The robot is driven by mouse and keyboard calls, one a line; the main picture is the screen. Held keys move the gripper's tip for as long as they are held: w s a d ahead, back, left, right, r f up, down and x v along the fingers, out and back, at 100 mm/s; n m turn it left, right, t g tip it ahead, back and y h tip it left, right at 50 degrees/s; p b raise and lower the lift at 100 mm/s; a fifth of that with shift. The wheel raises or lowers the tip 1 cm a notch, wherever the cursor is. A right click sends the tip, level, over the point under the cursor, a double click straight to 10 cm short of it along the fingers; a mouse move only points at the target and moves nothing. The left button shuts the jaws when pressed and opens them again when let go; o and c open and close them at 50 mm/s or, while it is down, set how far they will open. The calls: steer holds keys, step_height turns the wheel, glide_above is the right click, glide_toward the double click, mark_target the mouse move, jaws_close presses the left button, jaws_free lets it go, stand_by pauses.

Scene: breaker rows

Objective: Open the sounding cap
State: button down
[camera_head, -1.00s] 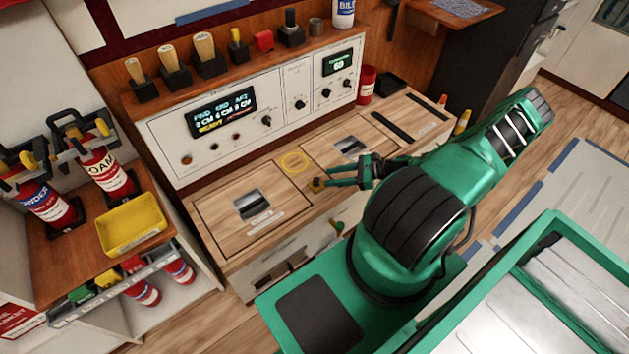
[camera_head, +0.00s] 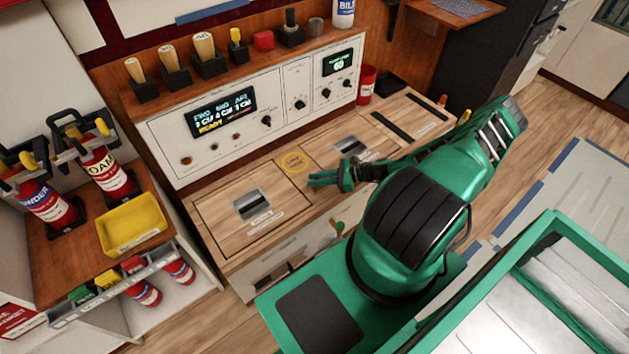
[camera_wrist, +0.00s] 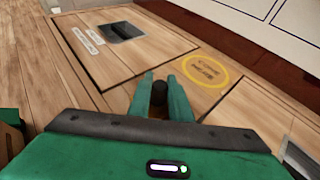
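My gripper (camera_head: 312,179) is low over the wooden counter top, beside a yellow ring label (camera_head: 295,161). In the wrist view, its two green fingers (camera_wrist: 160,78) stand apart, with a small dark round thing (camera_wrist: 159,93) between them. This may be the sounding cap, but I cannot tell for sure. I cannot see whether the fingers press on it. The yellow ring (camera_wrist: 205,70) lies just right of the fingertips in the wrist view. In the head view the fingers hide what is between them.
A wooden hatch with a recessed metal pull (camera_head: 252,204) is left of my gripper. Another recessed pull (camera_head: 351,147) is to the right. Behind stands a white control panel (camera_head: 290,92) with knobs and displays. A yellow tray (camera_head: 134,244) sits on the left shelf.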

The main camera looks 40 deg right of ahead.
steer(key=w, duration=0.6)
steer(key=shift+w, duration=0.25)
steer(key=c, duration=1.6)
jaws_free()
steer(key=shift+s, duration=0.1)
steer(key=v, duration=1)
steer(key=shift+s+d+r, duration=0.1)
steer(key=shift+s+d, duration=0.05)
steer(key=shift+d, duration=0.05)
